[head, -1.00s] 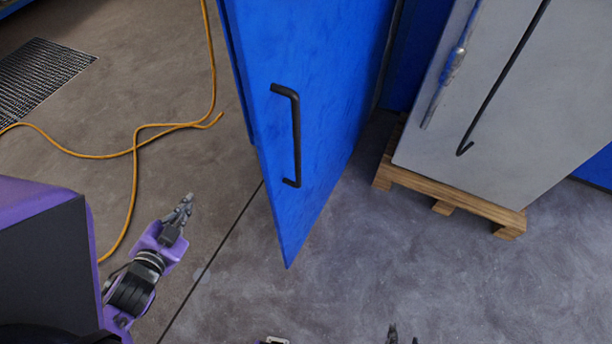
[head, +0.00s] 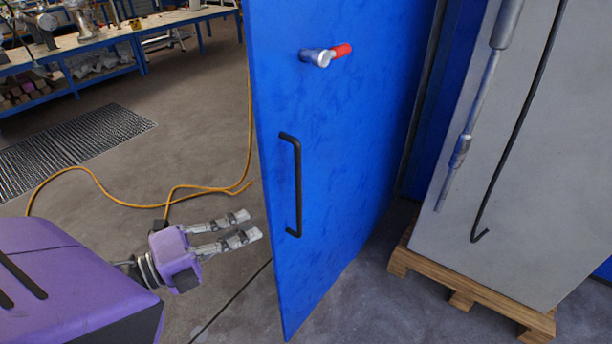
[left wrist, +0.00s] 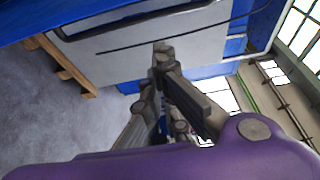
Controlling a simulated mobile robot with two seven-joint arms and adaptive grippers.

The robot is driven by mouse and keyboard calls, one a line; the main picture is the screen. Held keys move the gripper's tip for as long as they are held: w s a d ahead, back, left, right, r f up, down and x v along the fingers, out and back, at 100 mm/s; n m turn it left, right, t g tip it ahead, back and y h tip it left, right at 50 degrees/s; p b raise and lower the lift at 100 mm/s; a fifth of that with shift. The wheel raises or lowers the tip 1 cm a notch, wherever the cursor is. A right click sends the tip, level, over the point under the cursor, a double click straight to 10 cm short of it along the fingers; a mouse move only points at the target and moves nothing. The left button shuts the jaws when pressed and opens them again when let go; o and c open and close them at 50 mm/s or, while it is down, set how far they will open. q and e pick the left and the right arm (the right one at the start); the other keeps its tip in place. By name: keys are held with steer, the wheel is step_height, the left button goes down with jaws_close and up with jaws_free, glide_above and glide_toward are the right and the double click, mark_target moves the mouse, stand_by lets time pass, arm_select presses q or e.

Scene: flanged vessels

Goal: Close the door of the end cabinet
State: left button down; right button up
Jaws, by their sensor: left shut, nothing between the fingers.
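The blue cabinet door (head: 345,130) stands open in the head view, its free edge toward me. It has a black bar handle (head: 297,187) and, above that, a metal knob with a red tip (head: 325,55). My left gripper (head: 250,225) is just left of the door's free edge, fingers pointing at it, with a small gap in the picture. It is shut and empty; its fingers also show in the left wrist view (left wrist: 162,52), meeting at the tips. The cabinet's inside is mostly hidden behind the door. My right gripper is out of view.
A grey cabinet (head: 500,150) with a rod and black bar stands on a wooden pallet (head: 472,290) to the right. An orange cable (head: 110,197) and a floor grate (head: 70,150) lie at left. A workbench (head: 130,35) stands behind. Floor near the door is clear.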

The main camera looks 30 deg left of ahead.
mark_target(270, 200)
arm_select(q)
steer(key=p+x, duration=0.2)
steer(key=x, duration=0.8)
steer(key=a, duration=0.4)
steer(key=shift+w+a+f+p, duration=0.1)
steer(key=shift+w+a+p, duration=0.15)
steer(key=shift+w+p, duration=0.1)
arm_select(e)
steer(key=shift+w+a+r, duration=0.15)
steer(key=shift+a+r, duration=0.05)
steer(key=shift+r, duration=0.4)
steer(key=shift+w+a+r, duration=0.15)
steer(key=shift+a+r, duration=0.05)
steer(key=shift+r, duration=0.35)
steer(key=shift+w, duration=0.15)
arm_select(q)
steer(key=shift+s, duration=0.1)
